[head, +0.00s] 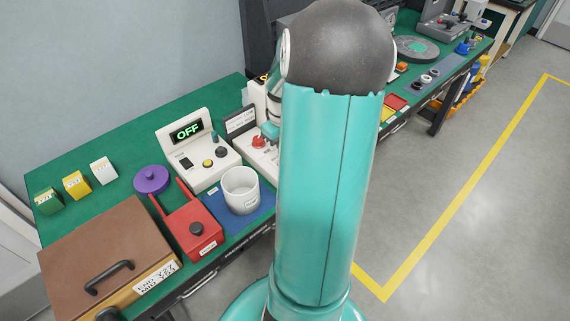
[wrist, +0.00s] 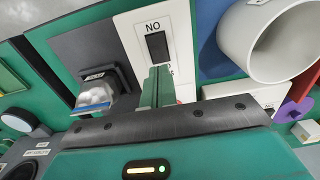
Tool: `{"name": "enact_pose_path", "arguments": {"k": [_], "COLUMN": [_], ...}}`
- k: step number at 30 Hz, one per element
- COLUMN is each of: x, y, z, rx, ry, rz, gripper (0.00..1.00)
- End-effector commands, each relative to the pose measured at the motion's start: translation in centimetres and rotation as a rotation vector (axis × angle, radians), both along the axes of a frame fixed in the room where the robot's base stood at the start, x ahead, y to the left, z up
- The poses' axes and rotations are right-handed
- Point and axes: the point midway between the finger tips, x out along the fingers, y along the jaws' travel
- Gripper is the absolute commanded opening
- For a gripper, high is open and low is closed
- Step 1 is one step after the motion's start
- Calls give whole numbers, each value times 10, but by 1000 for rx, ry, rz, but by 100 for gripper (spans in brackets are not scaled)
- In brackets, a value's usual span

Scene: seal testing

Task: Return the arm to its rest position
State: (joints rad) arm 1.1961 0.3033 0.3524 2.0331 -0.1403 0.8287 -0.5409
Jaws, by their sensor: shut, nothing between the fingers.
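My gripper (wrist: 156,86) shows in the wrist view with its two green fingers together and nothing between them. Its fingertips are over a white panel with a black switch (wrist: 157,46) marked NO. I cannot tell whether they touch it. In the head view my teal arm fills the middle and hides most of the gripper. A part of it shows beside the white control boxes, near a red knob (head: 259,142).
Open floor (head: 440,200) lies to the right.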

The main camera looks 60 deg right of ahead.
Motion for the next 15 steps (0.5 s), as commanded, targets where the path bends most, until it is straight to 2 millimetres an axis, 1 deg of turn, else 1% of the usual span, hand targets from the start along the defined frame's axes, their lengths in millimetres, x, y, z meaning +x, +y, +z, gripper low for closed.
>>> {"name": "enact_pose_path", "arguments": {"k": [9, 15], "x": [1, 0], "y": [0, 0], "z": [24, 32], "rx": [-4, -1], "ry": [-2, -1], "rz": [0, 1], "gripper": [0, 0]}}
